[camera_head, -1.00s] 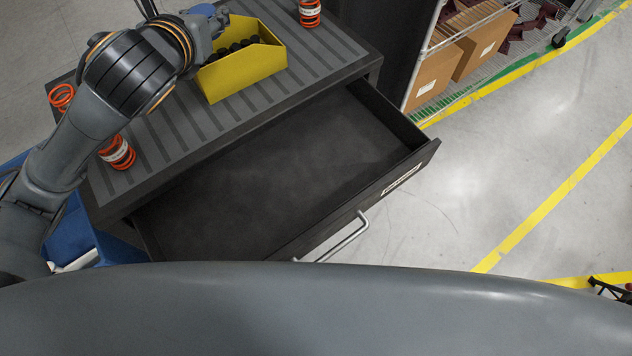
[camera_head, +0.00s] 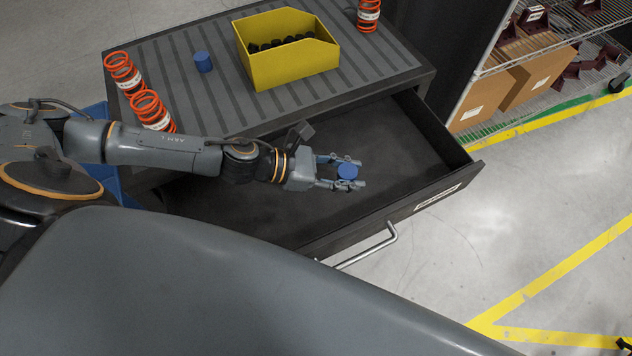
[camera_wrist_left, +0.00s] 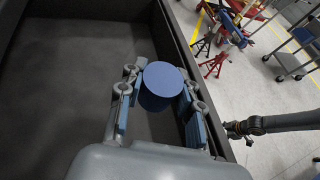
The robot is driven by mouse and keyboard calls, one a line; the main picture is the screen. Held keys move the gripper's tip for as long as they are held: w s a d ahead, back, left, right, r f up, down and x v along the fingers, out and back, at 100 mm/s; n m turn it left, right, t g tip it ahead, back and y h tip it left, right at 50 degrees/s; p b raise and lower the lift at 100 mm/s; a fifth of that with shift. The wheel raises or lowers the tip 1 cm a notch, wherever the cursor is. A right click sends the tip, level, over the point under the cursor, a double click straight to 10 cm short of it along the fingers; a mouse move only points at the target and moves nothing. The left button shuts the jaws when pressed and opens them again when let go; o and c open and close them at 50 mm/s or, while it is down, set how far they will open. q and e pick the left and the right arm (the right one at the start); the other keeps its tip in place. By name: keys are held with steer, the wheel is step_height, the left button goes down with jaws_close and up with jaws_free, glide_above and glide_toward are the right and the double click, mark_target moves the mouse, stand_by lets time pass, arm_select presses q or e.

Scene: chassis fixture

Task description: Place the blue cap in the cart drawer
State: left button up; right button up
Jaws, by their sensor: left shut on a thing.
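The blue cap (camera_head: 347,173) is held between the fingers of my left gripper (camera_head: 341,173), over the open cart drawer (camera_head: 400,150). In the left wrist view the cap (camera_wrist_left: 162,86) sits between the two fingertips, with the dark drawer floor (camera_wrist_left: 70,75) below and to the left and the drawer wall close on the right. I cannot tell the exact height of the cap above the floor. The drawer looks empty otherwise.
On the cart top (camera_head: 215,115) stand a yellow bin (camera_head: 290,65) of black parts, another blue cap (camera_head: 203,62) and orange springs (camera_head: 122,72). The drawer handle (camera_head: 370,247) juts out in front. A wire shelf with cardboard boxes (camera_head: 535,78) stands at the right.

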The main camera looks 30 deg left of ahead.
arm_select(q)
steer(key=shift+s+a+f, duration=0.1)
steer(key=shift+s+f, duration=0.35)
steer(key=b, duration=0.1)
glide_above(340, 206)
steer(key=shift+g, duration=0.4)
step_height(340, 206, down, 6)
steer(key=shift+f, duration=0.1)
steer(key=shift+f+b, duration=0.3)
steer(key=shift+f, duration=1.7)
steer(key=shift+s+f, duration=0.1)
steer(key=shift+f, duration=0.15)
steer(key=o, duration=0.7)
steer(key=shift+r, duration=0.1)
steer(key=shift+r, duration=0.1)
